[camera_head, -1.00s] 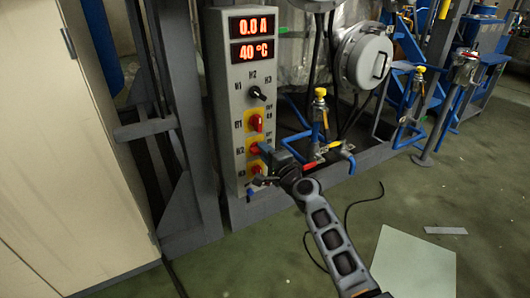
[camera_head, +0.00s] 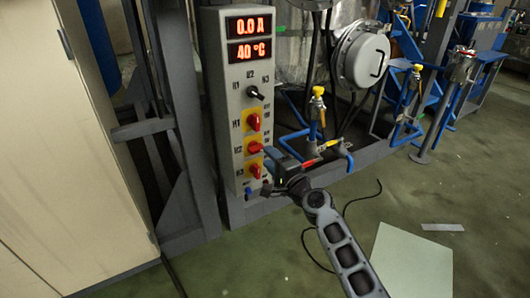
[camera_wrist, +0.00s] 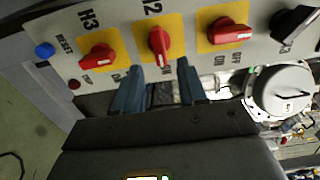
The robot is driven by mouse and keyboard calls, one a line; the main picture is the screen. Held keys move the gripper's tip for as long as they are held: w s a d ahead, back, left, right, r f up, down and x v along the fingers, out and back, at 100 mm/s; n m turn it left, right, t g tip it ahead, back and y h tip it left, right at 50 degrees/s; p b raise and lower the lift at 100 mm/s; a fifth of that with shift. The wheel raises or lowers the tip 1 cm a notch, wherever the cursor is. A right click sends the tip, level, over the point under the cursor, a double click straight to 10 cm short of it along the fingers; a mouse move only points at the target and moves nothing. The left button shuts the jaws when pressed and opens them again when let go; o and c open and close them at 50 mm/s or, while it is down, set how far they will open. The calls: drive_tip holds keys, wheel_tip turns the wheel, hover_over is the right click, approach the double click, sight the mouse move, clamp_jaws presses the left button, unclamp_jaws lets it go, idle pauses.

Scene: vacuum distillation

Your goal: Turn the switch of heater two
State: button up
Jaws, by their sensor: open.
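The control panel (camera_head: 230,115) carries several red rotary switches on yellow plates. The heater two switch, marked H2 (camera_head: 254,147), is the middle one; it also shows in the wrist view (camera_wrist: 158,42). Its handle lies crosswise to those of the H1 switch (camera_wrist: 228,33) and H3 switch (camera_wrist: 98,56). My gripper (camera_head: 271,162) is beside the panel, level with the lower switches. In the wrist view, its two blue fingers (camera_wrist: 160,70) are apart and empty, with the H2 switch beyond the gap between their tips.
A black knob (camera_head: 255,92) is above the red switches, and a blue button (camera_head: 248,192) is below. Blue pipes with a yellow-topped valve (camera_head: 318,95) stand close right of the panel. A beige cabinet (camera_head: 60,150) is at left.

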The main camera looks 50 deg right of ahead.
drive_tip(key=shift+v, duration=1.6)
drive_tip(key=s+a+f+n+g+y, duration=0.1)
drive_tip(key=s+a+f+n, duration=0.25)
drive_tip(key=s+a, duration=0.4)
drive_tip(key=s+a+f+n+g, duration=0.15)
drive_tip(key=s+a+n, duration=0.3)
drive_tip(key=s, duration=0.55)
drive_tip(key=s+a+r+n+y, duration=0.1)
drive_tip(key=s+a+r+n, duration=0.35)
drive_tip(key=s, duration=0.25)
drive_tip(key=s+a+r+n+y, duration=0.25)
drive_tip(key=s+a+n, duration=0.2)
drive_tip(key=s, duration=0.25)
drive_tip(key=s+a+r+n+y, duration=0.1)
drive_tip(key=s+a+r+n, duration=0.35)
drive_tip(key=s, duration=0.35)
wheel_tip(320, 180, up, 27)
drive_tip(key=p, duration=2.7)
drive_tip(key=shift+w+d, duration=0.35)
drive_tip(key=shift+d, duration=0.1)
